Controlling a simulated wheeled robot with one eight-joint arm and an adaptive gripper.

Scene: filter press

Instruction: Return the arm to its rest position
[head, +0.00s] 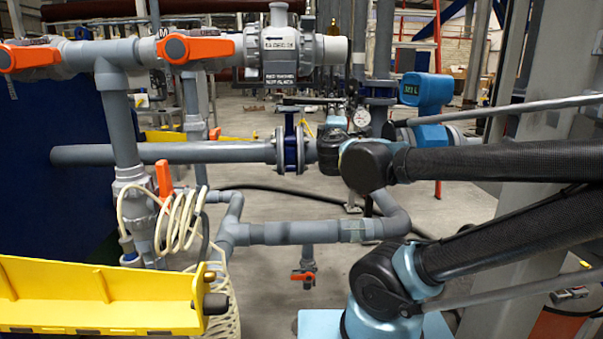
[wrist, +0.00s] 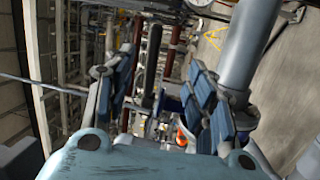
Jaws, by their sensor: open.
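My gripper (wrist: 165,92) shows in the wrist view with its two blue-padded fingers spread apart and nothing between them. A grey pipe stands close beside its right finger in that picture. In the head view my arm comes in from the right, folded, with one dark link above the other. My gripper cannot be made out clearly there.
Grey pipes with orange valve handles (head: 195,47) fill the left and middle. A blue meter (head: 425,90) and a gauge (head: 362,117) stand behind my arm. A yellow beam (head: 100,295) and coiled cream hose (head: 180,225) are at lower left. A grey post is at right.

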